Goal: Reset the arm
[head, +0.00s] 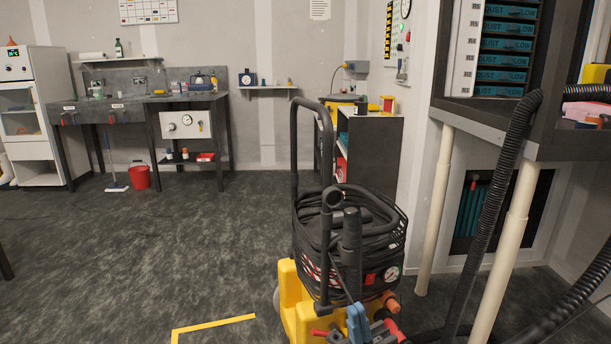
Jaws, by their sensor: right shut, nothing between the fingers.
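My right gripper (363,325) shows only in part at the bottom edge, among blue, red and dark parts in front of the yellow machine. It is shut and empty. My left gripper is not in view. No thing is held. A black ribbed hose (505,165) hangs from the shelf unit at the right down to the floor. A second ribbed hose (570,305) crosses the lower right corner. I cannot tell which part is the arm of the task.
A yellow wheeled machine (291,305) with a black handle (294,150) and coiled black cable (385,235) stands close ahead. Cream posts (437,205) carry the dark cabinet at the right. A red bucket (139,178) stands by the far bench (95,110).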

